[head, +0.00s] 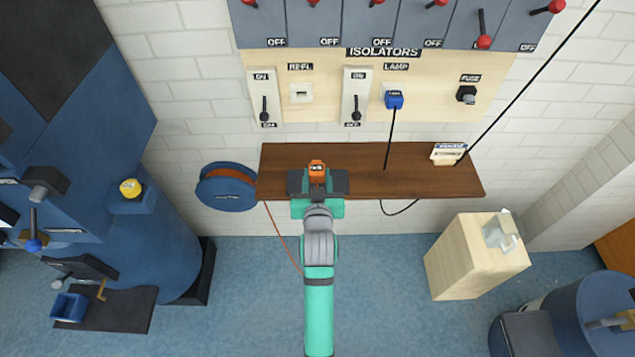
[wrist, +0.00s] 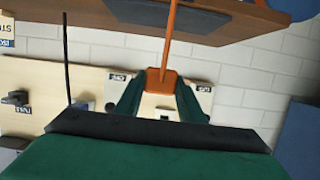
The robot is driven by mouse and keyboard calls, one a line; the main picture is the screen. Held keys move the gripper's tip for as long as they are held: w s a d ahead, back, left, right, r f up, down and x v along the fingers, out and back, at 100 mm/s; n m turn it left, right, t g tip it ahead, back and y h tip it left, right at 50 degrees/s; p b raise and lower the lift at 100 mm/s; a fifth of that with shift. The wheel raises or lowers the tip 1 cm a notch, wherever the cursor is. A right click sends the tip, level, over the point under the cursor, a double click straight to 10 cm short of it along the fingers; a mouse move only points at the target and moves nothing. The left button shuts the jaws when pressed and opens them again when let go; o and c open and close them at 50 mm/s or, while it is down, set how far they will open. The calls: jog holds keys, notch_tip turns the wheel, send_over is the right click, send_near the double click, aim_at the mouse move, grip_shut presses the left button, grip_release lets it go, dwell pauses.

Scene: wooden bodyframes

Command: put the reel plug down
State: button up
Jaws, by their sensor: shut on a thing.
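The reel plug (head: 316,168) is a small orange block held between the fingers of my gripper (head: 317,180), over the left part of the brown wooden shelf (head: 400,165). In the wrist view the orange plug (wrist: 160,80) sits between the green fingers of my gripper (wrist: 160,97), with its orange cable running up past the shelf edge (wrist: 120,30). The head view shows an orange cable hanging below the shelf's left end, near the blue reel (head: 228,187). I cannot tell whether the plug touches the shelf.
The isolators board (head: 430,110) is on the wall behind the shelf, with a white reel socket (head: 301,93) and a blue lamp plug (head: 394,99). A small cream box (head: 448,153) sits at the shelf's right end. The shelf's middle is mostly bare, crossed by a black cord.

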aim_at(317, 178)
jog(key=w+f, duration=0.3)
jog(key=f, duration=0.1)
jog(key=shift+d, duration=0.35)
jog(key=shift+w+a+f, duration=0.25)
jog(key=shift+w+f, duration=0.2)
jog(key=shift+f, duration=0.25)
jog(key=shift+d+f, duration=0.1)
jog(key=shift+f, duration=1.4)
jog(key=shift+f, duration=0.1)
jog(key=o, duration=1.1)
jog(key=shift+w, duration=0.1)
jog(key=shift+o, duration=0.2)
